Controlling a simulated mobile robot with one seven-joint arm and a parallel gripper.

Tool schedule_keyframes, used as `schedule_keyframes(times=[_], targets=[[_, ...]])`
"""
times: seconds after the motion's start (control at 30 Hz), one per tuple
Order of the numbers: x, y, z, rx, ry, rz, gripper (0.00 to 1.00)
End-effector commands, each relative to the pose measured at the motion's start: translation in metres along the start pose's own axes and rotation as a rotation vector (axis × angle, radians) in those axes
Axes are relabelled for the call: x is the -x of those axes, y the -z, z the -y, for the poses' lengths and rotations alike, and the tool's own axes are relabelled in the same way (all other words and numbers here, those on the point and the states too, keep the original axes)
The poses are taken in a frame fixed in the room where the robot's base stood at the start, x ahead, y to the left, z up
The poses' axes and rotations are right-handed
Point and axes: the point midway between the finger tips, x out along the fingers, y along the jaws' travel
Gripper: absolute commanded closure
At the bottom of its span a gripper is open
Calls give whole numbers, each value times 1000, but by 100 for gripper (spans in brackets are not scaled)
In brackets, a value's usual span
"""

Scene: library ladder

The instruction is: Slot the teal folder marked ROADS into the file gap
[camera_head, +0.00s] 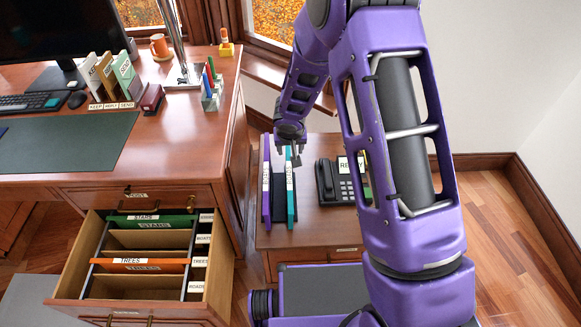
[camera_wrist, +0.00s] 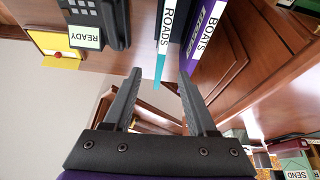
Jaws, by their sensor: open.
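The teal folder (camera_head: 291,190), marked ROADS in the wrist view (camera_wrist: 167,28), stands upright on the small side table. A purple folder (camera_head: 266,190) marked BOATS stands beside it, to its left in the head view. My gripper (camera_head: 291,157) is open at the top end of the teal folder. In the wrist view, the teal folder's edge lines up between the open fingers (camera_wrist: 160,78); I cannot tell whether they touch it. The open drawer (camera_head: 226,270) has a ROADS label (camera_head: 196,287) at its front compartment, the file gap, which looks empty.
A green STARS folder (camera_head: 150,222) and an orange TREES folder (camera_head: 140,265) stand in the drawer. A black phone (camera_head: 335,185) with a READY card sits right of the folders. The desk (camera_head: 190,150) holds a pen holder (camera_head: 210,97) and a lamp post.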

Motion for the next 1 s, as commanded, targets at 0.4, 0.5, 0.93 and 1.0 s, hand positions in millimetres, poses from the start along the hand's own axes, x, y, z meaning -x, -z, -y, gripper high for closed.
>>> schedule_keyframes(times=[0.4,0.5,0.93,1.0], targets=[[-70,-16,7,-46,19,29,43],[-90,-16,7,-47,19,29,43],[-134,-17,8,-46,19,26,43],[-143,-20,7,-45,19,27,43]])
